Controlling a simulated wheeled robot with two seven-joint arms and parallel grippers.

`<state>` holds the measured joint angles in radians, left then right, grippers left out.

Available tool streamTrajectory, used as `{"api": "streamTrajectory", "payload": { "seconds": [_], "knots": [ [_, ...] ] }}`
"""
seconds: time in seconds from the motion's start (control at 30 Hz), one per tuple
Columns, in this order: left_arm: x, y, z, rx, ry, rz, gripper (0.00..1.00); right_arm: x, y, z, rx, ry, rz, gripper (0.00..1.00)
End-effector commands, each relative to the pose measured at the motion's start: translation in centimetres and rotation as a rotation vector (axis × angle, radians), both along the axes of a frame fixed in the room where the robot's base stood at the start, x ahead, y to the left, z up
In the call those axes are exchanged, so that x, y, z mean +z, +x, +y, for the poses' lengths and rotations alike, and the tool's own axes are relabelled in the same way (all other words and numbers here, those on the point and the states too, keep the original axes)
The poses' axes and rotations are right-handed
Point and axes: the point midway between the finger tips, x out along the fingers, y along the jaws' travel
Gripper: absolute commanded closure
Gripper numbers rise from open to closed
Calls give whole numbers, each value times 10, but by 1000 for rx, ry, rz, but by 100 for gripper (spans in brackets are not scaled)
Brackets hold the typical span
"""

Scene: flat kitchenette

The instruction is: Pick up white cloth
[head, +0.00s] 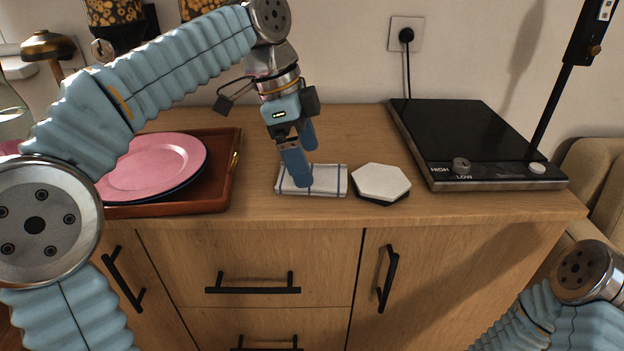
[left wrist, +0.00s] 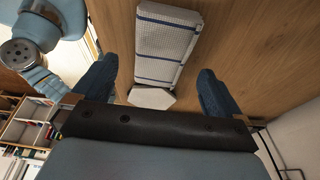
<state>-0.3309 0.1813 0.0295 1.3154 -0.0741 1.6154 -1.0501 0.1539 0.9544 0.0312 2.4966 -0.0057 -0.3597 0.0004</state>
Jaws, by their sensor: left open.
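The white cloth (head: 330,181) with blue stripes lies folded flat on the wooden counter, near its front edge. It also shows in the left wrist view (left wrist: 166,45), at the top centre. My left gripper (head: 306,166) is open and points down over the cloth, hiding part of it in the head view. In the left wrist view its two blue fingers (left wrist: 157,70) are apart with nothing between them, and the cloth shows beyond them. The gap between fingers and cloth is hard to judge. My right gripper is out of view; only part of that arm shows.
White hexagonal coasters (head: 381,181) sit just right of the cloth. A brown tray (head: 222,178) with a pink plate (head: 158,166) stands to the left. A black hotplate (head: 470,135) stands at the right. Drawers with black handles (head: 253,289) are below the counter.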

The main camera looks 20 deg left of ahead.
Motion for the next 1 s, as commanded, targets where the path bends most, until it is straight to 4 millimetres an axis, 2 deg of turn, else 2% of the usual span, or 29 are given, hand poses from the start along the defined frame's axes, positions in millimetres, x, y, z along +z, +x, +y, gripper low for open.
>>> {"api": "streamTrajectory", "payload": {
  "seconds": [0.03, 0.17, 0.43, 0.8, 1.0],
  "knots": [
    [-10, 0, -3, -1, 1, 2, 0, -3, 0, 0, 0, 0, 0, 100],
    [-24, 1, -7, 1, 1, 1, 0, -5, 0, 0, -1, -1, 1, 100],
    [-25, 2, -8, 1, 0, -1, 2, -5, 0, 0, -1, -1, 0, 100],
    [-25, 2, -8, 1, 0, 0, 58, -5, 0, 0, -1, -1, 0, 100],
    [-25, 2, -8, 1, 0, 0, 58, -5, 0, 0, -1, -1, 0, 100]
  ]
}}
